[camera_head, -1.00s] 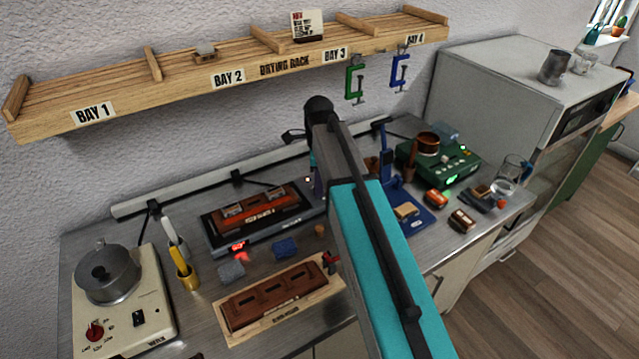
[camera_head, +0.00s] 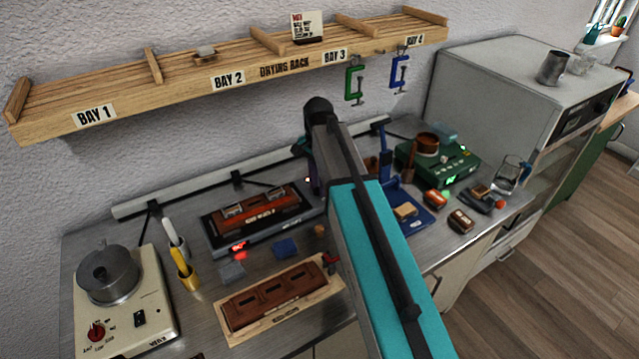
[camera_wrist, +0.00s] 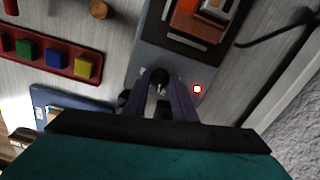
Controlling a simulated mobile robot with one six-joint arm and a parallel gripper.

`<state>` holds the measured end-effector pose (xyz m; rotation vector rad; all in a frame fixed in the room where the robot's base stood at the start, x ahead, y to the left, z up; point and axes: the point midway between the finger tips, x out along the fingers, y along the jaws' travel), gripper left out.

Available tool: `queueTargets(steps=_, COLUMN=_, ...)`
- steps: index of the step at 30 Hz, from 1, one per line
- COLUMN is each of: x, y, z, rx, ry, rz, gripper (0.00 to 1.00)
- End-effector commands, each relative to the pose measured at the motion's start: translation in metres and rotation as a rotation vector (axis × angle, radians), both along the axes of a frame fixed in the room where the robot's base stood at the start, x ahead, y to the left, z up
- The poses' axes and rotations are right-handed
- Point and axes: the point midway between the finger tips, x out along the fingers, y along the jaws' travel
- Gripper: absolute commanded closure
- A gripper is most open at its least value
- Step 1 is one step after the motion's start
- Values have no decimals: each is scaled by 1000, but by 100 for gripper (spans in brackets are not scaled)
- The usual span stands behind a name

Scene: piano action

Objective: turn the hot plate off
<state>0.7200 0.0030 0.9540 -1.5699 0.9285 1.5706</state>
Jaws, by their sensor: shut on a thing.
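A flat grey heating unit (camera_head: 222,247) with a dark top carries a red-brown block (camera_head: 262,214) in the middle of the bench. Its front shows a lit red display (camera_head: 239,247). In the wrist view the unit (camera_wrist: 157,45) has a small dark knob (camera_wrist: 160,76) at its end, next to a lit red lamp (camera_wrist: 197,89). My gripper (camera_wrist: 164,92) points down at this end, its two fingers shut on the knob. The fingers and my arm hide part of the knob, so its setting cannot be read.
A cream heater (camera_head: 150,325) with a metal pot (camera_head: 108,274) and red knob stands at the far left. A wooden drying rack (camera_head: 150,98) hangs above. A brown block on a board (camera_head: 225,322) lies in front. A green device (camera_head: 462,178) stands right.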

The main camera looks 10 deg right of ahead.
Motion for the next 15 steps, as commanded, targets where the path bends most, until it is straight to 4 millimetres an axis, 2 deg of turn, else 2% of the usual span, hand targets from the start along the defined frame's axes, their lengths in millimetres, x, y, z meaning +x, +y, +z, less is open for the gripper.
queueTargets(steps=15, x=2, y=0, z=1, rx=0, ry=-5, rz=480, gripper=98)
